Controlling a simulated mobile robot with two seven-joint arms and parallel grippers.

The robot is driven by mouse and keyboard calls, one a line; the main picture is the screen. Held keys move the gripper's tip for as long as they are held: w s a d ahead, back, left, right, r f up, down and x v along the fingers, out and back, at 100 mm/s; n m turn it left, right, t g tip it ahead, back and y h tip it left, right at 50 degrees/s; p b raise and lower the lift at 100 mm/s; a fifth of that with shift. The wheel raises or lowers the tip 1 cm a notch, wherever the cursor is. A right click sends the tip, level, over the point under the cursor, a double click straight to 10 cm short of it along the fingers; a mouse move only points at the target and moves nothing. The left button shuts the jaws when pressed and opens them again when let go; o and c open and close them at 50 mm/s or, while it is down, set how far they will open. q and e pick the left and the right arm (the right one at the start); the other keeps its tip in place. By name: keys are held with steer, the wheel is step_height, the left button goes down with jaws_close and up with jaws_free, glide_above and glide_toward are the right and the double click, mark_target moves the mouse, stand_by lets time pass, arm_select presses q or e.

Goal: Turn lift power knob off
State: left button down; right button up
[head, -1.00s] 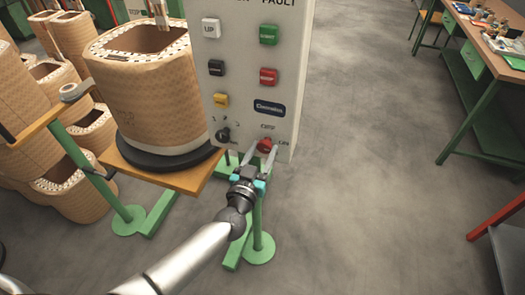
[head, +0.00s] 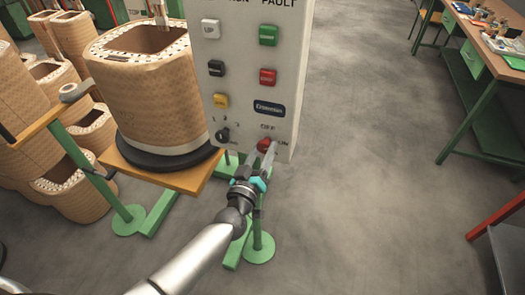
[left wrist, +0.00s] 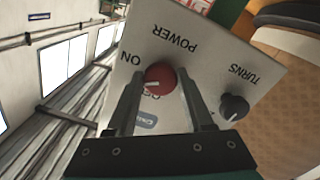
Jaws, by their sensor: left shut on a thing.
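The red power knob (head: 264,144) is at the bottom right of the grey control panel (head: 290,90), below the "OFF" label and left of the "ON" label. My left gripper (head: 262,154) reaches it from below and is shut on it. In the left wrist view the red knob (left wrist: 160,77) sits between the tips of the two fingers of my left gripper (left wrist: 157,88). A pale mark shows on its face, toward the lower left in that view; the fingers partly cover the "OFF" label. My right gripper is not in view.
A black turns knob (head: 222,135) is left of the red knob. Several push buttons sit above, including a red one (head: 268,76). The floor to the right is clear up to a workbench (head: 480,60).

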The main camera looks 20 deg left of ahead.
arm_select(q)
steer(key=n, duration=0.6)
steer(key=shift+n+b, duration=0.3)
steer(key=shift+b, duration=0.1)
steer(key=n+b, duration=0.1)
steer(key=n, duration=0.4)
steer(key=shift+r, duration=0.1)
steer(key=shift+n, duration=0.4)
steer(key=shift+c, duration=1.6)
jaws_free()
steer(key=s, duration=1.5)
steer(key=shift+s+a, duration=0.15)
steer(key=shift+a, duration=0.05)
